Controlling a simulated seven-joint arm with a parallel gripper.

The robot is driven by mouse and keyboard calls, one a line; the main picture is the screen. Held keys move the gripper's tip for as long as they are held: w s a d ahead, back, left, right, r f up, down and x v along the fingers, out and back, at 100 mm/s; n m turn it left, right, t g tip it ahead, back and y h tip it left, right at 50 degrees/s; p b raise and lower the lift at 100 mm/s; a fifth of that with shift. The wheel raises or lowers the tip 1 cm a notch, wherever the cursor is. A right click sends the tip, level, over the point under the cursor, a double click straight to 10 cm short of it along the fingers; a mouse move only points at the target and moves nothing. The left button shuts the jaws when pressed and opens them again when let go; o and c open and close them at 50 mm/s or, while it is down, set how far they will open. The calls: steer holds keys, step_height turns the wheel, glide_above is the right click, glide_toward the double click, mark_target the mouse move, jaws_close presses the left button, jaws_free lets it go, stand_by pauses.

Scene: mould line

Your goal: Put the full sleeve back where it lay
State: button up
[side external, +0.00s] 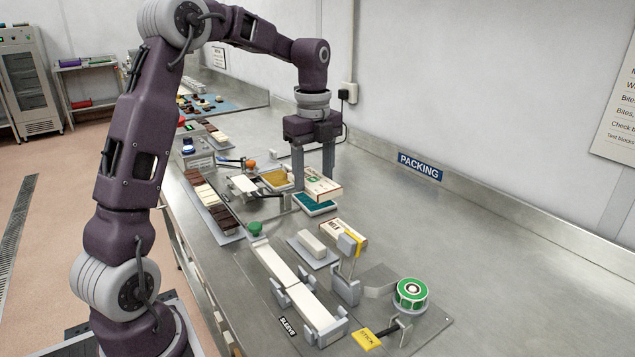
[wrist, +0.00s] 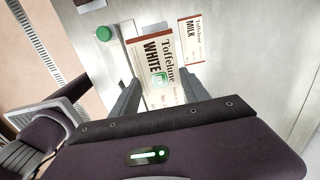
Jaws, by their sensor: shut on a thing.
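My gripper (side external: 313,172) points down and is shut on a cream sleeve (side external: 323,188) with a brown edge. The sleeve's contents are hidden.
A white block (side external: 312,244) sits on a grey plate. A long white channel labelled SLEEVE (side external: 288,280) runs along the front. A green-topped reel (side external: 411,291) and yellow STICK tag (side external: 367,339) stand near right. A chocolate-bar rack (side external: 213,205) lies left. The steel bench at right is clear.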

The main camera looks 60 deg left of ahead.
mark_target(312, 239)
steer(key=shift+w+a, duration=0.15)
steer(key=shift+a, duration=0.35)
steer(key=shift+w+a+f, duration=0.1)
steer(key=shift+a+f, duration=0.15)
steer(key=shift+f, duration=0.05)
steer(key=shift+d+f, duration=0.1)
steer(key=shift+f, duration=6.65)
steer(key=shift+f, duration=0.2)
steer(key=o, duration=1.5)
